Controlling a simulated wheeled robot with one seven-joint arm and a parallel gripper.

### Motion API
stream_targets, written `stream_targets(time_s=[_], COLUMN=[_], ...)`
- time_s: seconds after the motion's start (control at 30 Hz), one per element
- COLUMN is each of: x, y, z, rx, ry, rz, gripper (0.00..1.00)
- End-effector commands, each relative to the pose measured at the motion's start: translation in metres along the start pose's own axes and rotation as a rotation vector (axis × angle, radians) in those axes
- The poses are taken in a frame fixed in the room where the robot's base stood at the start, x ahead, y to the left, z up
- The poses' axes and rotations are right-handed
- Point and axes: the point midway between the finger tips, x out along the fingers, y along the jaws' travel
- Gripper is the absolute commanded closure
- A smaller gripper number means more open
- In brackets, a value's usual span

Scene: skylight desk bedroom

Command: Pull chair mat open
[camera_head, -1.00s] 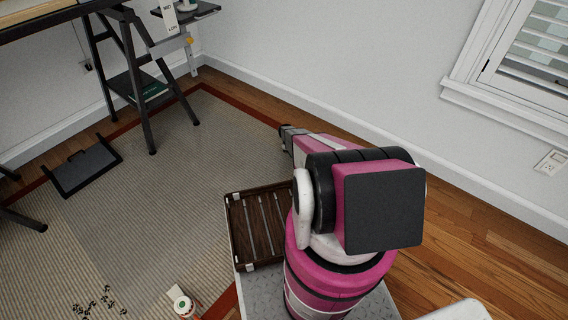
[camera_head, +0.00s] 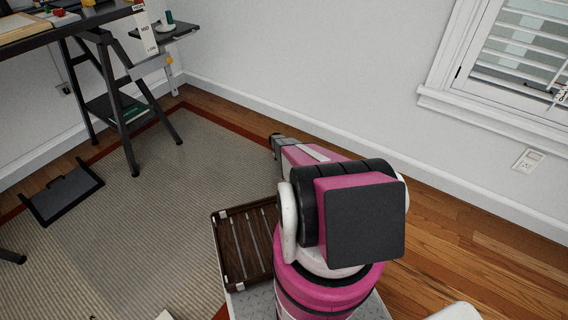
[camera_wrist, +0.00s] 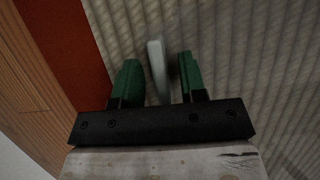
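A faintly darker, see-through panel that looks like the chair mat (camera_head: 150,215) lies flat on the striped rug in the head view. Its outline is hard to make out. In the wrist view, my gripper (camera_wrist: 159,76) points down at the striped rug, with its two green fingers apart. A slim pale grey bar (camera_wrist: 156,52) stands between the fingers, with narrow gaps showing on both sides. I cannot tell whether the bar belongs to the mat. My arm hides the gripper in the head view.
The beige rug (camera_head: 200,150) has a red-brown border beside wood floor (camera_head: 460,245). A black trestle desk (camera_head: 105,100) stands at the upper left, with a black tilted footrest (camera_head: 65,193) below. A white wall and window (camera_head: 515,65) are at the right. Open rug lies left of my arm.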

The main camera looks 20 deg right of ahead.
Motion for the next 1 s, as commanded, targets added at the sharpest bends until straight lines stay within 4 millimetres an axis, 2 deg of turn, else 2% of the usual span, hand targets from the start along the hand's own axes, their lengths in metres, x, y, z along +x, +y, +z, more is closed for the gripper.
stream_targets(time_s=[0.27,0.47,0.9,1.0], x=[-0.001,-0.014,-0.091,-0.102], y=[-0.001,-0.001,-0.001,-0.001], z=[0.0,0.0,0.0,0.0], rx=[0.0,0.0,0.0,0.0], ry=[0.001,0.001,0.001,0.001], rz=[-0.001,0.0,0.001,0.0], gripper=[0.62,0.62,0.62,0.62])
